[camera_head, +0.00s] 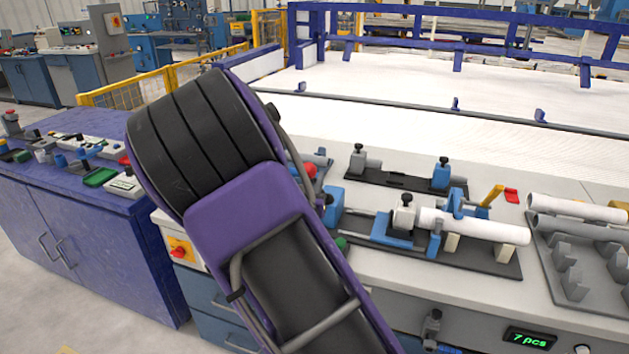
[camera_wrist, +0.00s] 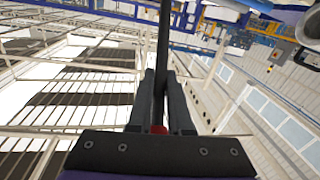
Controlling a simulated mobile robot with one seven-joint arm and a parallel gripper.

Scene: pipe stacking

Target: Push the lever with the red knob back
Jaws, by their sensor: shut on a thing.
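In the wrist view, my gripper (camera_wrist: 161,76) has its two dark fingers closed around a dark lever rod (camera_wrist: 165,35). The rod runs from between the fingers out to the top edge of the picture. A small piece of the red knob (camera_wrist: 158,130) shows between the finger bases, close to the gripper body. In the head view, my purple and black arm covers the gripper and most of the lever area. A red rounded part (camera_head: 310,170) shows just right of the arm; I cannot tell whether it is the same knob.
A clamp fixture holding a white pipe (camera_head: 475,225) stands right of my arm, with a yellow red-tipped handle (camera_head: 497,195) beside it. A grey pipe rack (camera_head: 572,280) is at the far right. A blue cabinet (camera_head: 90,230) with small parts stands at the left.

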